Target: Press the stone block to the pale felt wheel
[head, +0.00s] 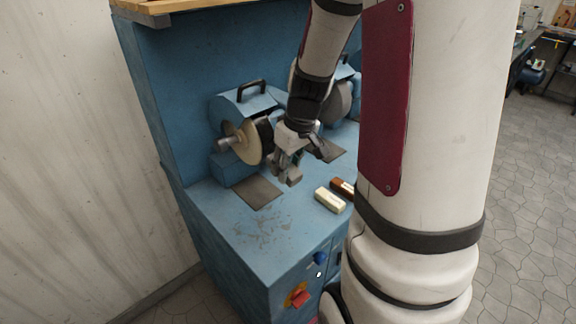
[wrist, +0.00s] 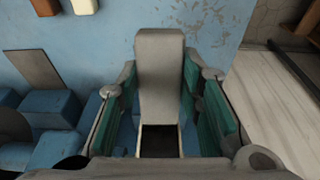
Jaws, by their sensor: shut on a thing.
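The pale felt wheel (head: 244,143) stands upright on the left spindle of the blue machine in the head view. My gripper (head: 287,163) is just to the right of the wheel and in front of it, with a gap between them in the picture. My gripper (wrist: 160,100) is shut on a grey stone block (wrist: 160,75), which fills the space between the green finger pads in the wrist view. The block also shows in the head view (head: 291,177), at the fingertips above the blue bench. The felt wheel cannot be made out clearly in the wrist view.
A cream block (head: 329,200) and a brown block (head: 343,187) lie on the blue bench top (head: 255,225) to the right. A second grey wheel (head: 338,101) stands behind my arm. A dark plate (head: 257,192) lies below the felt wheel. The bench's front left is clear.

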